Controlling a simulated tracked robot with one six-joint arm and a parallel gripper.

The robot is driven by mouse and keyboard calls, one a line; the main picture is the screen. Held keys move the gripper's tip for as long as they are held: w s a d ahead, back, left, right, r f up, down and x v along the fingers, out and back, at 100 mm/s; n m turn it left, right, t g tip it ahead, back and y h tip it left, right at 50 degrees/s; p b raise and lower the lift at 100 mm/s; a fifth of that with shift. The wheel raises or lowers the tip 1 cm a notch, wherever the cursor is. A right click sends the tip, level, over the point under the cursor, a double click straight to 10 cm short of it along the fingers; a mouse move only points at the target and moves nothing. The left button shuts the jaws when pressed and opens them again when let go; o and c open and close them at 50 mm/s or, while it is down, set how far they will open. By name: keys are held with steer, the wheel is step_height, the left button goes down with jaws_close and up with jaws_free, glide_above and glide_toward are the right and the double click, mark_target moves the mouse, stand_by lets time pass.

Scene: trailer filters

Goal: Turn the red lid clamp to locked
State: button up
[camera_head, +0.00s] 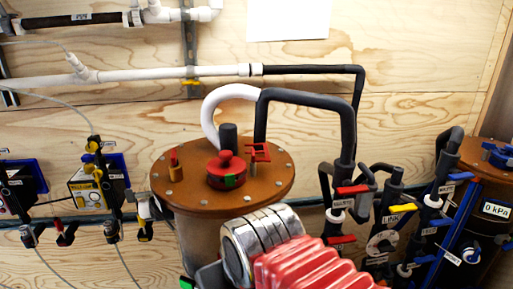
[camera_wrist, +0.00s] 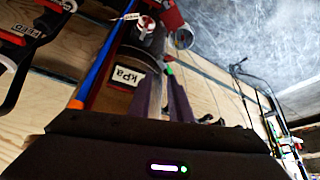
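In the head view, a round brown lid (camera_head: 196,192) with bolts around its rim tops a grey tank. A red knob-like part (camera_head: 226,168) with a small green mark sits near the lid's middle. I cannot tell for sure which is the clamp. In the wrist view, my gripper (camera_wrist: 164,77) has two dark fingers with a narrow gap between them and nothing held. The fingers are apart from the lid; my arm covers the tank's lower front.
A white and black hose (camera_head: 304,98) arches over the lid. Valves with red and blue handles (camera_head: 352,190) stand close on the right, beside a kPa tank (camera_head: 495,211). Yellow-black boxes (camera_head: 87,190) hang on the wooden wall at left.

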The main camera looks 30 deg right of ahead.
steer(key=shift+o, duration=0.7)
steer(key=w+d+r+m, duration=0.1)
steer(key=w+d+r, duration=0.1)
steer(key=r, duration=0.4)
steer(key=w+d+r, duration=0.2)
steer(key=w+r, duration=0.2)
steer(key=r, duration=0.1)
steer(key=w+d+r+m+h, duration=0.1)
steer(key=w+d+r, duration=0.1)
steer(key=r, duration=0.4)
steer(key=shift+w+d+r+m+g, duration=0.1)
steer(key=shift+w+r+m+g, duration=0.2)
steer(key=shift+w+r+g, duration=0.15)
steer(key=m+h, duration=0.1)
steer(key=m, duration=0.1)
glide_toward(253, 150)
steer(key=w+a+v, duration=0.1)
steer(key=v, duration=0.4)
steer(key=shift+d+r+m+g, duration=0.35)
steer(key=shift+d+r+m, duration=0.05)
steer(key=shift+r, duration=0.05)
steer(key=x, duration=1.4)
steer(key=shift+s, duration=0.1)
steer(key=shift+c, duration=0.4)
jaws_close()
